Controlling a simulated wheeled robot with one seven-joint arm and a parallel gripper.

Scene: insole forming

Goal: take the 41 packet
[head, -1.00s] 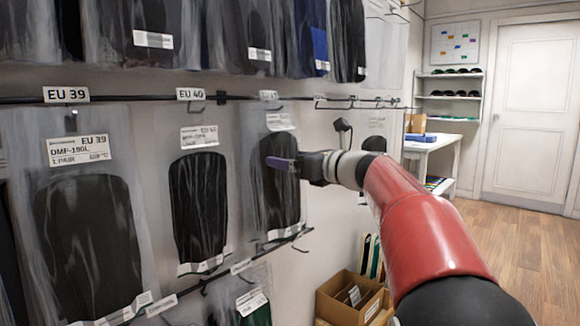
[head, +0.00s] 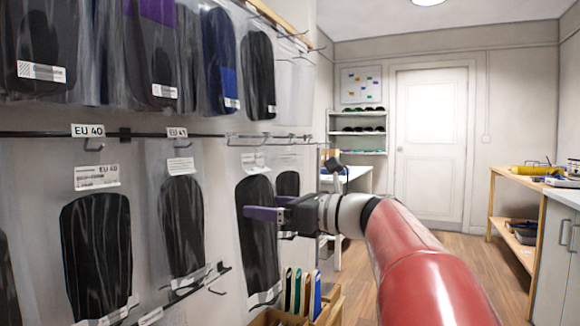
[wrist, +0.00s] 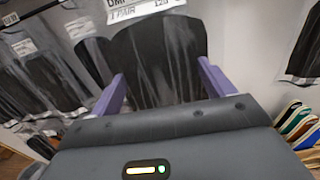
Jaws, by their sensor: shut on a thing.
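My gripper (head: 264,214) has purple fingers and is shut on a clear packet (head: 257,250) with a dark insole. The packet hangs upright with its white label at the top. In the wrist view the held packet (wrist: 160,60) fills the space between the two fingers; its label reads "1 PAIR", but its size number is not legible. Left of it, the EU 41 tag (head: 177,132) is on the rail, with another dark packet (head: 183,225) hanging below it.
An EU 40 packet (head: 96,245) hangs at the left, and more packets hang in the upper row. Empty hooks (head: 265,140) stick out behind the held packet. A box of coloured insoles (head: 300,295) stands below. The floor toward the door (head: 433,150) is clear.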

